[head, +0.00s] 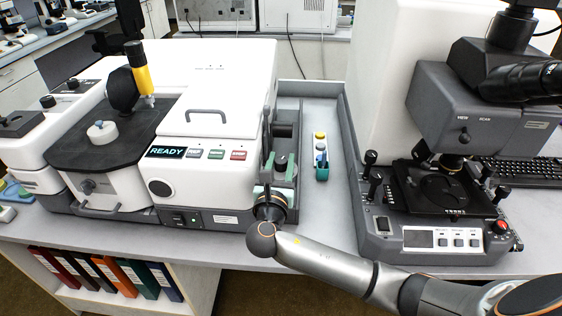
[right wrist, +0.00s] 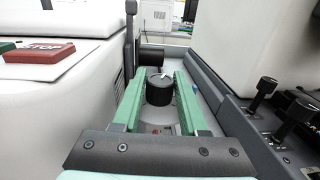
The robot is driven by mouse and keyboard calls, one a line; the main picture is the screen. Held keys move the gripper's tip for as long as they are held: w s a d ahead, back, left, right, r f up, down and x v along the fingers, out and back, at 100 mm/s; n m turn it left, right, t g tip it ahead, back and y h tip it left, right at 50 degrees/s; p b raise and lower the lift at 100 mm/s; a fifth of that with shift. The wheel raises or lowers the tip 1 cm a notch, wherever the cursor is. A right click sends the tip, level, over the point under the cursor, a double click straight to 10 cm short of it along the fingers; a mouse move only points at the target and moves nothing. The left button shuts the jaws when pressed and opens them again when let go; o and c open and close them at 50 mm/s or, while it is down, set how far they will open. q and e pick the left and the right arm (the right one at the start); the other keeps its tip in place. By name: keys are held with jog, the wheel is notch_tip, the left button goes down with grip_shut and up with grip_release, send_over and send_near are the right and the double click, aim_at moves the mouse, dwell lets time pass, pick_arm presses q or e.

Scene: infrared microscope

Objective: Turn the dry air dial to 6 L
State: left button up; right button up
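The dry air dial looks to be the black round knob (right wrist: 159,92) with a white pointer mark on top, in the right wrist view. It also shows in the head view (head: 281,161), in the grey recess at the right side of the white instrument. My right gripper (right wrist: 159,73) is open, its two green fingers apart on either side of the knob, with a visible gap on each side. In the head view the right gripper (head: 277,174) is partly hidden by its own wrist. The scale markings are too small to read. My left gripper is not in view.
The white instrument (head: 222,85) with a READY display (head: 166,152) stands left of the knob. A dark upright rod (right wrist: 131,40) is close to the left finger. A microscope (head: 440,150) stands to the right. A small tray with coloured caps (head: 321,155) lies between them.

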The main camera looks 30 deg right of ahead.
jog(key=o, duration=0.4)
jog(key=shift+c, duration=0.2)
jog(key=shift+s, duration=0.1)
jog(key=v, duration=1.2)
jog(key=shift+a, duration=0.15)
jog(key=shift+s, duration=0.2)
